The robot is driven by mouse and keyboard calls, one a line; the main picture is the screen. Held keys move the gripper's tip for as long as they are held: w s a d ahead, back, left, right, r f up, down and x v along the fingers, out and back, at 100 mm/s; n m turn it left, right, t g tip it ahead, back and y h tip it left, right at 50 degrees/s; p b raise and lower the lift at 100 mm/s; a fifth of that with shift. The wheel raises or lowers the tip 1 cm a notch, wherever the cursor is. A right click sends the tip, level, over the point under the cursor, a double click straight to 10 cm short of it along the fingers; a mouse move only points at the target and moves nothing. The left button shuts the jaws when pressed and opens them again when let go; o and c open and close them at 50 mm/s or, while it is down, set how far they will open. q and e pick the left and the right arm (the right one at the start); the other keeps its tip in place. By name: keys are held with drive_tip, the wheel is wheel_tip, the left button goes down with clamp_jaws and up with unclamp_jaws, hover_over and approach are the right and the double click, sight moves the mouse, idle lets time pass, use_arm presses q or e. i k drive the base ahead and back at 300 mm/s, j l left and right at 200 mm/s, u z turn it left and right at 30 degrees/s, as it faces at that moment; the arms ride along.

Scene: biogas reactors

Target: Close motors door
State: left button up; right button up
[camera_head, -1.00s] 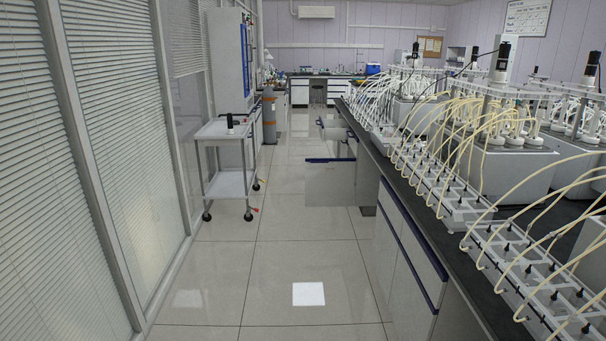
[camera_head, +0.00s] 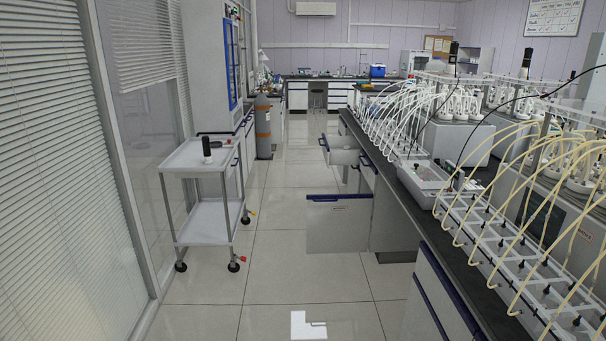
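A white cabinet door (camera_head: 338,225) with a dark blue strip along its top edge stands open into the aisle, on the left side of the long bench. A small label sits below the blue strip but is too small to read. Farther back, a drawer (camera_head: 342,152) is pulled out of the same bench. The frames do not show which one is the motors door. Neither of my grippers is in view.
A white two-shelf trolley (camera_head: 205,215) stands on the left by the glazed partition, with a black object on top. A grey cylinder (camera_head: 263,130) stands behind it. The black bench (camera_head: 400,190) bears reactors and tubes. The tiled floor (camera_head: 280,265) between is free.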

sight(340, 222)
drive_tip(key=i+j+z, duration=0.1)
drive_tip(key=i, duration=0.4)
drive_tip(key=i+j+z, duration=0.15)
drive_tip(key=i, duration=0.3)
drive_tip(key=i+j+z, duration=0.1)
drive_tip(key=i, duration=0.4)
drive_tip(key=i+j+z, duration=0.1)
drive_tip(key=i+j, duration=0.2)
drive_tip(key=i, duration=1.25)
drive_tip(key=i+j+z, duration=0.1)
drive_tip(key=i, duration=0.95)
